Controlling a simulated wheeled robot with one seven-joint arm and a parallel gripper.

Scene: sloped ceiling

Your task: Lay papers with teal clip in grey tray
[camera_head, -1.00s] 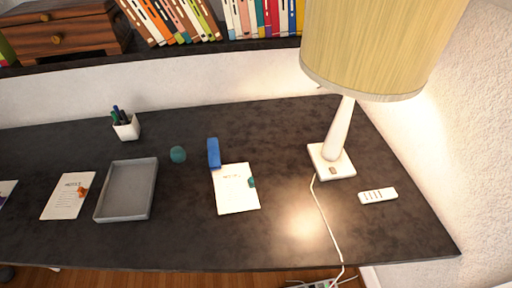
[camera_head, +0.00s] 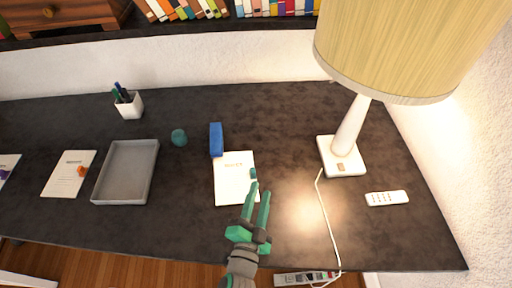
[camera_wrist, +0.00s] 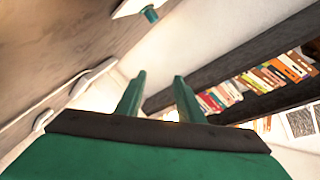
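The papers with the teal clip (camera_head: 229,188) lie on the dark desk, right of its middle. The teal clip (camera_head: 253,173) sits on their right edge; the clip also shows at the top of the wrist view (camera_wrist: 150,15). The grey tray (camera_head: 97,200) lies on the desk to the left and looks empty. My gripper (camera_head: 259,187), with green fingers, is at the lower right of these papers, close to the clip in the picture. Its fingers are apart with nothing between them. I cannot tell its height above the desk.
A blue object (camera_head: 216,139) stands just behind the papers, and a teal round object (camera_head: 179,137) sits between it and the tray.

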